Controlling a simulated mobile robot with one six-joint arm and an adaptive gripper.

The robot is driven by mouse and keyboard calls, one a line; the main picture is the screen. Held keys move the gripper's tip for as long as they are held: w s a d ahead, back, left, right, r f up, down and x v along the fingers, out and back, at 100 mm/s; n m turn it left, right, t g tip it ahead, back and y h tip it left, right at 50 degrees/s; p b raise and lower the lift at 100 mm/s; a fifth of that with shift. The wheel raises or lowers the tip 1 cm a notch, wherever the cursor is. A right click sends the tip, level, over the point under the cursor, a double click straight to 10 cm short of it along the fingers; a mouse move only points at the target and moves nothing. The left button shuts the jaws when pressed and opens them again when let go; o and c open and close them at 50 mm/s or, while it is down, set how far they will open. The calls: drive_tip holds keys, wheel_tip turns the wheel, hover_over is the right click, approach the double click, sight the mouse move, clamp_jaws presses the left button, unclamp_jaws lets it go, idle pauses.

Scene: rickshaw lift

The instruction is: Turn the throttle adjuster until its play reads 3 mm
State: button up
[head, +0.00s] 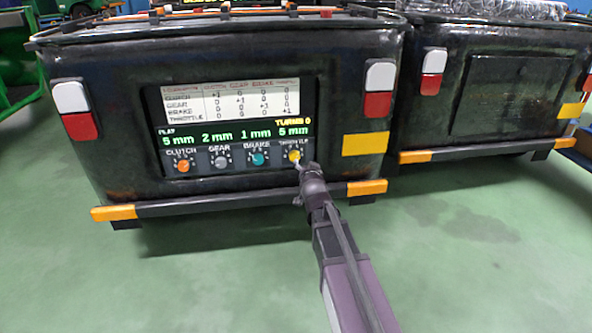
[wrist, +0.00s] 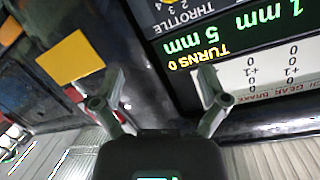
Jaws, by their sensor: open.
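The yellow throttle adjuster (head: 294,155) is the rightmost knob on the panel at the back of the dark rickshaw. The play display (head: 232,134) reads 5 mm clutch, 2 mm gear, 1 mm brake and 5 mm throttle, with turns at 0. My gripper (head: 299,166) is just in front of and below the throttle adjuster in the head view; I cannot tell whether it touches. In the wrist view my gripper (wrist: 160,88) has its two fingers spread with nothing between them. There, only a sliver of the yellow adjuster (wrist: 172,4) shows at the top edge.
The orange clutch knob (head: 182,165), grey gear knob (head: 221,161) and teal brake knob (head: 258,158) sit left of the throttle. A table of small numbers (head: 230,101) is above. The bumper (head: 240,199) juts out below. A second rickshaw (head: 500,90) stands right; green floor is clear in front.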

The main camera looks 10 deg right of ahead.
sight(296, 158)
wheel_tip(296, 158, down, 6)
drive_tip(key=w+a+t+y+b, duration=0.1)
drive_tip(key=w+t+b, duration=0.1)
drive_tip(key=b, duration=0.6)
drive_tip(key=shift+a, duration=0.25)
drive_tip(key=shift+w, duration=0.2)
drive_tip(key=w, duration=1.3)
drive_tip(key=shift+w, duration=0.3)
drive_tip(key=shift+c, duration=0.2)
drive_tip(key=c, duration=1.1)
drive_tip(key=shift+d, duration=0.15)
